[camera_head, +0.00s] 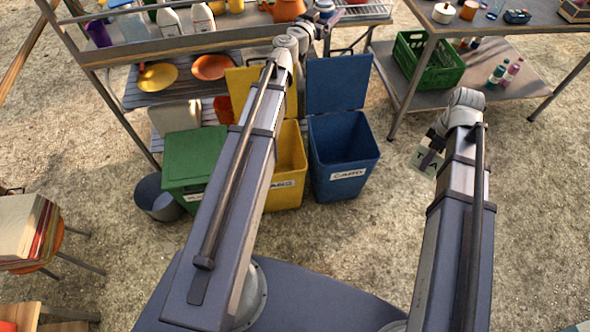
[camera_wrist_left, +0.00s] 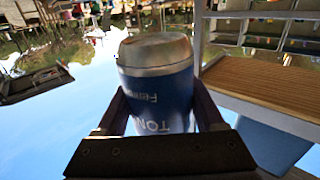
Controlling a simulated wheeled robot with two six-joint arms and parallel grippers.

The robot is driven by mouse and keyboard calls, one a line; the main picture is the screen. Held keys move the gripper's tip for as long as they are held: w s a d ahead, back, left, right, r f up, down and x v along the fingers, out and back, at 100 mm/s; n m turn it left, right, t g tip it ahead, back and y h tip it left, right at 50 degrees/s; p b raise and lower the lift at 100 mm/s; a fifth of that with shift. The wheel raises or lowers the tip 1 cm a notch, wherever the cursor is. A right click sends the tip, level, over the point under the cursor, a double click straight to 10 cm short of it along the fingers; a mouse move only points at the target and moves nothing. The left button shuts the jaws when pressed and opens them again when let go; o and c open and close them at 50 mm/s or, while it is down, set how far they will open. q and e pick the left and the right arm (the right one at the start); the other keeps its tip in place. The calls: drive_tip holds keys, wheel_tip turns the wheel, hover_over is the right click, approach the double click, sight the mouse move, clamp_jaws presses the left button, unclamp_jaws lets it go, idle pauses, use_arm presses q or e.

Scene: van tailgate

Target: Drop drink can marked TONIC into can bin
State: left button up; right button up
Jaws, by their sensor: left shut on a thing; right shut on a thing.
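My left gripper (camera_head: 327,20) is shut on a blue can with a silver end. The can (camera_wrist_left: 155,85) fills the middle of the left wrist view, between both fingers, and shows the letters "TON"; the rest of the word is hidden. In the head view the can (camera_head: 324,7) is at the top, near the rack, beyond the bins. The yellow bin (camera_head: 285,196) stands open with a partly hidden label ending in "ANS". My left arm covers part of it. My right gripper (camera_head: 434,146) is shut on a pale, flat-sided item (camera_head: 425,164) with dark lettering.
An open blue bin (camera_head: 340,170) labelled "CARD" stands right of the yellow one, a lidded green bin (camera_head: 194,160) left. A grey bucket (camera_head: 158,197) is beside it. The rack (camera_head: 180,48) stands behind; a table (camera_head: 500,25) and green crate (camera_head: 440,65) are at right.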

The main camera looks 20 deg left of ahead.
use_arm(q)
drive_tip(key=s+a+f+n+y+b, duration=0.1)
drive_tip(key=a+f+b, duration=0.5)
drive_tip(key=f+b, duration=1)
drive_tip(key=s+a+f+y+b, duration=0.1)
drive_tip(key=s+a+f+b, duration=0.2)
drive_tip(key=a+f+b, duration=0.4)
drive_tip(key=s+a+f+n+y+b, duration=0.1)
drive_tip(key=a+f+b, duration=0.6)
drive_tip(key=f+b, duration=1.8)
wheel_tip(320, 180, down, 3)
drive_tip(key=shift+s+r+n+y+b, duration=0.1)
drive_tip(key=shift+s+n+y+b, duration=0.3)
drive_tip(key=shift+s, duration=0.65)
wheel_tip(320, 180, down, 6)
drive_tip(key=b, duration=0.6)
drive_tip(key=o, duration=1.3)
